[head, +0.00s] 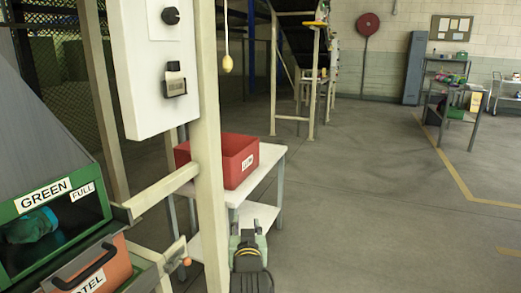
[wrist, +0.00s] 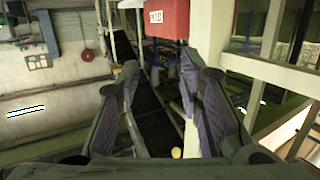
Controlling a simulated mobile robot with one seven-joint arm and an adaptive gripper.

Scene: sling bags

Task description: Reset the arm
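My gripper (head: 248,238) shows at the bottom middle of the head view, in front of the white table's lower shelf. In the wrist view my gripper (wrist: 160,65) has its two purple-padded fingers spread wide apart. The gap between them is empty, and no bag is in the fingers. The wrist picture appears upside down, with a red box at its top. Most of my arm is out of view.
A red bin (head: 238,164) stands on a white table (head: 268,163). A cream post (head: 207,120) carries a white control panel (head: 147,60). At left, a green-framed bin (head: 106,211) holds a teal bag (head: 32,228) behind an orange box (head: 105,270).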

